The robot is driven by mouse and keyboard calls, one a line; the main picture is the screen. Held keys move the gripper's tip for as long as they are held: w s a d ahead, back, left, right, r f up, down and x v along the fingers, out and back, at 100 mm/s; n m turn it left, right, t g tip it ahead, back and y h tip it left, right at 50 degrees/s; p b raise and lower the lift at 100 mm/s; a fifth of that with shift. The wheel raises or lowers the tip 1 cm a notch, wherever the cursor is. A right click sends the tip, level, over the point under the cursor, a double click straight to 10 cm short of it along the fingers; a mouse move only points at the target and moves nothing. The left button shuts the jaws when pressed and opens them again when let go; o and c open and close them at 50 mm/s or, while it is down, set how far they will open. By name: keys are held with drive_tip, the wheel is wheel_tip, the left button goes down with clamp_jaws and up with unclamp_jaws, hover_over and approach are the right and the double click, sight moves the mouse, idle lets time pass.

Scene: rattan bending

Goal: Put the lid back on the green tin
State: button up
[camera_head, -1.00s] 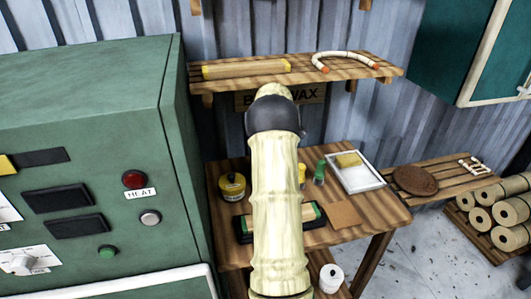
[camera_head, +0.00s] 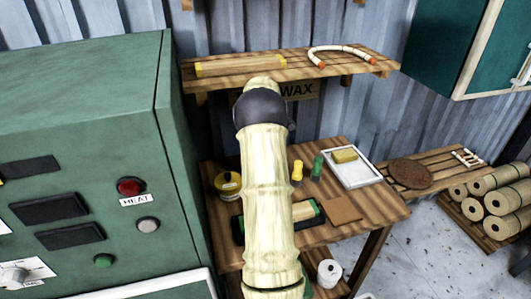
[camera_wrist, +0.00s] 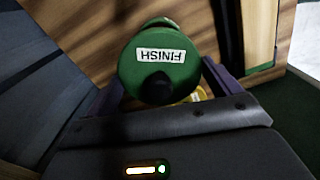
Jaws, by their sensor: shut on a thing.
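In the wrist view a round green lid (camera_wrist: 180,78) with a white FINISH label and a dark knob faces the camera. It sits between the purple fingers of my gripper (camera_wrist: 160,92), which is shut on it. A bit of green (camera_wrist: 157,22) shows behind the lid's far edge; I cannot tell whether it is the green tin. In the head view my own arm hides the gripper and lid, and I cannot make out the green tin there.
A wooden bench (camera_head: 345,225) holds a yellow tin (camera_head: 228,185), a yellow bottle (camera_head: 297,172), a green bottle (camera_head: 317,166) and a white tray (camera_head: 366,178). A shelf (camera_head: 285,70) is above. A green heat cabinet (camera_head: 90,110) stands close on the left.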

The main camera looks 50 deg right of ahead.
drive_tip(key=shift+f, duration=0.15)
wheel_tip(320, 180, down, 4)
drive_tip(key=b, duration=0.4)
drive_tip(key=shift+f, duration=0.15)
drive_tip(key=shift+f+b, duration=0.4)
drive_tip(key=shift+f, duration=0.5)
drive_tip(key=shift+r+p, duration=0.1)
drive_tip(key=shift+p, duration=0.5)
idle(0.4)
drive_tip(key=shift+f+p, duration=0.2)
drive_tip(key=shift+p, duration=0.2)
idle(1.5)
drive_tip(key=o, duration=0.7)
